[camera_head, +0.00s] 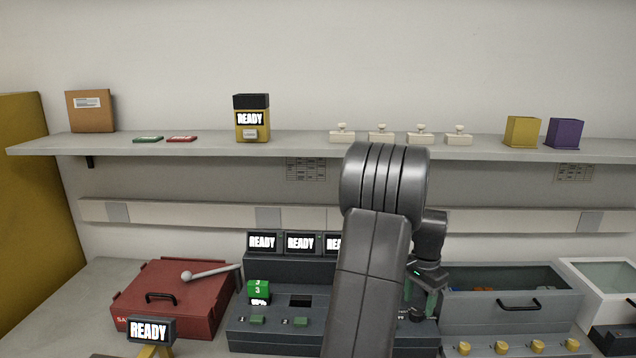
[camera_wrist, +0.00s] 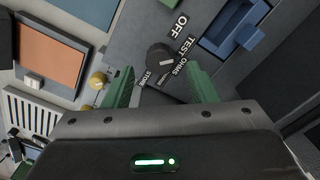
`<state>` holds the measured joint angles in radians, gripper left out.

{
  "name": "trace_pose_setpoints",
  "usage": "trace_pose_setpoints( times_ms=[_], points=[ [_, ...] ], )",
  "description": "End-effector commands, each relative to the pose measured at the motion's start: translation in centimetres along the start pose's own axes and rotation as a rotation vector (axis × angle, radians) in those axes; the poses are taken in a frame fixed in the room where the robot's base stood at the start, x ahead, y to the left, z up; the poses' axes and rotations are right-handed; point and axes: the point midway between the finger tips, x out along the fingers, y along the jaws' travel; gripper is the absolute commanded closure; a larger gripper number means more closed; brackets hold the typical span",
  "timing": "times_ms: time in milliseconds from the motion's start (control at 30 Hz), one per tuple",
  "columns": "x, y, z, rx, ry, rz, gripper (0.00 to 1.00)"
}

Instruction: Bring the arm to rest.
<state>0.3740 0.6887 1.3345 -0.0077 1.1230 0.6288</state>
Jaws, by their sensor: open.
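My arm rises through the middle of the head view and bends down on the right. My gripper (camera_head: 424,298) points down over the right part of the dark grey console (camera_head: 262,338). In the wrist view my gripper (camera_wrist: 159,70) has its two green fingers apart, with nothing held between them. A dark rotary knob (camera_wrist: 160,57) shows between the fingertips, with OFF, TEST, OHMS and STORE printed around it. I cannot tell how far the fingertips are from the knob. My arm hides part of the console and its third screen.
A red case (camera_head: 180,290) with a lever stands left. A green block (camera_head: 258,291) sits on the console. The shelf (camera_head: 210,147) above carries a READY unit (camera_head: 251,124) and small items.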

Motion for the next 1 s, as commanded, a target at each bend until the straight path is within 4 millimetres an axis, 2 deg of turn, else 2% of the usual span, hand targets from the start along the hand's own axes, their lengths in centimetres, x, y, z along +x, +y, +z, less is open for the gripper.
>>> trace_pose_setpoints(
  times_ms=[100, 233, 633, 833, 1000],
  points=[
    [1.6, 0.0, 0.0, 0.000, -0.002, 0.001, 0.48],
    [2.7, 0.0, 0.0, 0.000, -0.001, 0.001, 0.48],
    [3.0, 0.0, 0.0, -0.004, 0.000, 0.000, 0.48],
    [1.9, 0.0, -0.1, 0.000, 0.002, -0.002, 0.48],
    [-1.0, -0.1, -0.1, 0.000, 0.004, -0.003, 0.48]
  ],
)
